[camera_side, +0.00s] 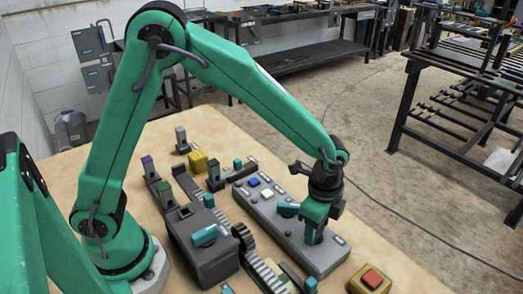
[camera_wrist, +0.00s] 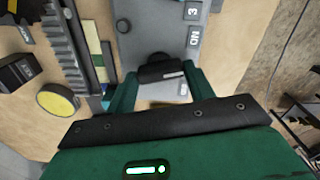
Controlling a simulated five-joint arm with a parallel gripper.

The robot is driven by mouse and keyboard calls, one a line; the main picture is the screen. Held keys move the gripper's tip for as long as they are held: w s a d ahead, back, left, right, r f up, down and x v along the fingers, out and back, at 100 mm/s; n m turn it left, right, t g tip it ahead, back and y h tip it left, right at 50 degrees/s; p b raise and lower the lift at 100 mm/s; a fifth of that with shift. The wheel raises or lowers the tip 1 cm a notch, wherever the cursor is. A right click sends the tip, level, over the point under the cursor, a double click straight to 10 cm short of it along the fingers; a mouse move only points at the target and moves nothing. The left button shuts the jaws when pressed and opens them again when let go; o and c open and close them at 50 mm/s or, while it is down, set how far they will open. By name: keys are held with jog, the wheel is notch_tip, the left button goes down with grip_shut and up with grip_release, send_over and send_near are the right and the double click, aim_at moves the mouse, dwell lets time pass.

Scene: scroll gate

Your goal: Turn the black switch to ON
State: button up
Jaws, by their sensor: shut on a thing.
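The black switch (camera_wrist: 158,71) sits between my gripper's two green fingers in the wrist view. A small pale mark shows on its right part. My gripper (camera_side: 313,236) points down onto the near right part of a long grey panel (camera_side: 325,262) and is shut on the switch. In the side view the gripper hides the switch. In the wrist view the ON label (camera_wrist: 193,40) is on the panel, above and to the right of the switch. I cannot tell from the mark which setting the switch is at.
The panel also carries a blue button (camera_side: 253,181), a white button (camera_side: 267,192) and a teal knob (camera_side: 288,209) close beside my gripper. A grey box with a teal handle (camera_side: 205,236) and a toothed rack (camera_side: 262,268) stand left. A red button (camera_side: 372,279) is at the front right.

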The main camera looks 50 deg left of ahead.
jog(key=n, duration=0.6)
dwell(0.4)
jog(key=o, duration=1)
jog(key=shift+r, duration=3.95)
